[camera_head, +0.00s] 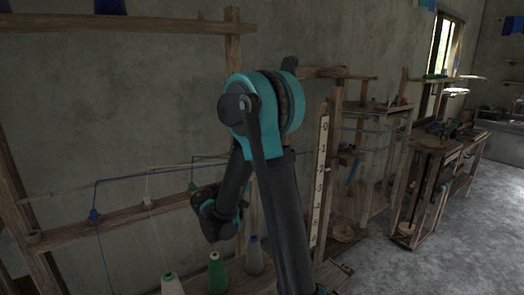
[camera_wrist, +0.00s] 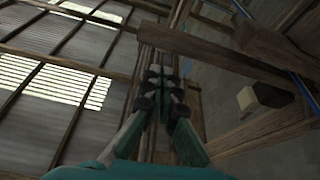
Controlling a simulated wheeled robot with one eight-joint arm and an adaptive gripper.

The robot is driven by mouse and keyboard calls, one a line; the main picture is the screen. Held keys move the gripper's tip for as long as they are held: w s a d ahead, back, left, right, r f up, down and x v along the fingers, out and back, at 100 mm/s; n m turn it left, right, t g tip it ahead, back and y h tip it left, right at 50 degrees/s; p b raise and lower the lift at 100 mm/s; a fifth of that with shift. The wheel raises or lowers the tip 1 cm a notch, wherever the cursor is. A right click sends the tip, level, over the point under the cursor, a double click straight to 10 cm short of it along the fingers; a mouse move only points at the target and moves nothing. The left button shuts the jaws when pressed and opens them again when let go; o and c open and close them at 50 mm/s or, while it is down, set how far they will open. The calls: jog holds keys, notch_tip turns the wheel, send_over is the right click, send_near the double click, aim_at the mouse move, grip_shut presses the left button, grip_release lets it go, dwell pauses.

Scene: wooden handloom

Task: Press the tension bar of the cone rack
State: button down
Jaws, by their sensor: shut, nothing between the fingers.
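The cone rack is a wooden frame at the left of the head view, with an upright post (camera_head: 235,60) and a horizontal bar (camera_head: 130,214) carrying small thread guides. I cannot tell for sure which piece is the tension bar. Cones of white (camera_head: 172,285), green (camera_head: 217,272) and grey-blue (camera_head: 254,256) thread stand low in front. My gripper (camera_head: 218,212) is by the right part of the rack, partly behind my arm; contact cannot be told. In the wrist view my gripper (camera_wrist: 160,82) is shut and empty, below a wooden beam (camera_wrist: 215,52).
A blue thread (camera_head: 140,178) runs above the bar. A numbered scale board (camera_head: 319,175) stands just right of my arm. Wooden stands and a workbench (camera_head: 440,143) line the wall further right. The floor (camera_head: 450,260) at the lower right is clear.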

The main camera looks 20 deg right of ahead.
jog(key=shift+s+d+f+m+g, duration=0.15)
jog(key=shift+f+m+g, duration=0.1)
jog(key=shift+f+m, duration=0.45)
jog(key=shift+s+a+f+m+g, duration=0.1)
jog(key=shift+f+m+g, duration=0.25)
jog(key=shift+f, duration=0.6)
jog(key=shift+r, duration=0.1)
notch_tip(320, 180, up, 4)
jog(key=a, duration=0.1)
jog(key=v, duration=0.9)
jog(key=shift+s+h, duration=0.2)
jog(key=shift+h, duration=0.1)
jog(key=shift+d, duration=0.15)
